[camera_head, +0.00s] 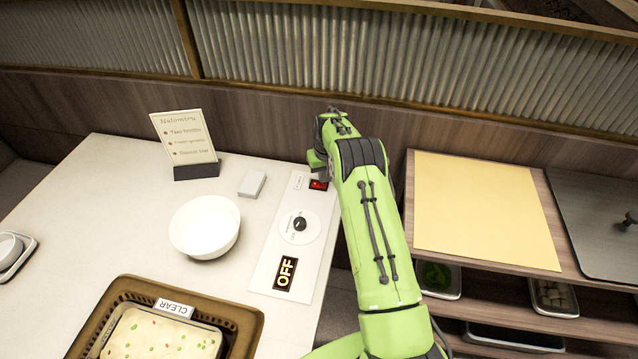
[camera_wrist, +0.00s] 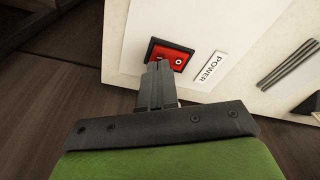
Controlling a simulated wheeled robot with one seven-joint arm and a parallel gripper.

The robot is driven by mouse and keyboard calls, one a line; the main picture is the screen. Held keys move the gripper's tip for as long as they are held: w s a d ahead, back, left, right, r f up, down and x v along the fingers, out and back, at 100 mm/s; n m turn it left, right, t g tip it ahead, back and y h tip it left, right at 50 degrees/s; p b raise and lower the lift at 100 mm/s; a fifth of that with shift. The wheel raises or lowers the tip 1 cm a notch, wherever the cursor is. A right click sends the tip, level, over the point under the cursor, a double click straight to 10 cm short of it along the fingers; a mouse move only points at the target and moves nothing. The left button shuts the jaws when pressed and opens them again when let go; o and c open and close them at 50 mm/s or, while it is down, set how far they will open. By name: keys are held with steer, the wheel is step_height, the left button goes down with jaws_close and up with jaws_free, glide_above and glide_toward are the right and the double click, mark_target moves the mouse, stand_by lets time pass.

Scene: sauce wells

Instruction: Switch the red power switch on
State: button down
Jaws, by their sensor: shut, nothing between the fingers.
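The red power switch (camera_head: 318,185) sits in a black frame near the far right end of a white control panel (camera_head: 262,270) on the table. In the wrist view the switch (camera_wrist: 170,54) is beside a "POWER" label (camera_wrist: 210,66), with a round mark on its right part. My gripper (camera_wrist: 160,66) is shut and empty. Its fingertips are at the lower edge of the switch and cover part of it; I cannot tell whether they touch. In the head view my arm hides the fingertips. A display (camera_head: 285,273) on the panel reads "OFF".
A round dial (camera_head: 299,224) is mid-panel. A white bowl (camera_head: 205,227), a small pale block (camera_head: 252,183) and a menu stand (camera_head: 195,170) are left of it. A basket (camera_head: 247,325) with a food tray is in front. A shelf with a yellow board (camera_head: 480,210) stands right.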

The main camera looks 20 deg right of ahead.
steer(key=shift+f+b, duration=0.6)
steer(key=shift+f, duration=0.25)
stand_by(0.4)
steer(key=shift+r, duration=0.1)
steer(key=shift+r+p, duration=2)
steer(key=shift+r, duration=1.45)
